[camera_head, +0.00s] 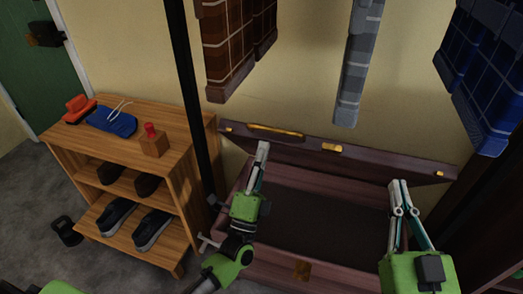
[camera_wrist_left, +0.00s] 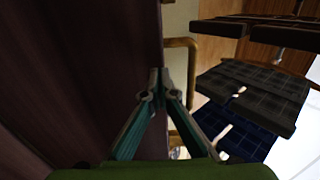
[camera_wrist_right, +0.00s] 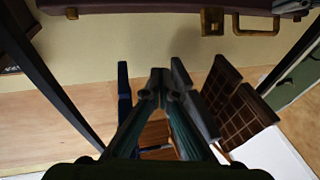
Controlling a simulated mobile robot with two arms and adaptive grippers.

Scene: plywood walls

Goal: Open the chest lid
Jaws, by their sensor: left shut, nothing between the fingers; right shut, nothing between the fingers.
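The dark reddish-brown chest (camera_head: 340,274) stands on the floor, its dark, empty-looking inside showing. Its lid (camera_head: 390,165) is raised along the wall side, with a brass handle (camera_head: 275,131) and a brass clasp (camera_head: 332,147) on its upper edge. My left gripper (camera_head: 263,148) is shut and empty, its tips near the lid's left part; in the left wrist view the tips are beside the lid's dark face (camera_wrist_left: 80,70) and the handle (camera_wrist_left: 190,85). Whether they touch the lid I cannot tell. My right gripper (camera_head: 398,184) is shut and empty over the chest's right side.
A wooden shoe rack (camera_head: 165,185) stands left of the chest, with a red-knobbed block (camera_head: 153,142), a blue item (camera_head: 112,120) and shoes on it. A black post (camera_head: 185,90) rises between them. Plaid garments (camera_head: 355,60) hang above the chest. A green door is at far left.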

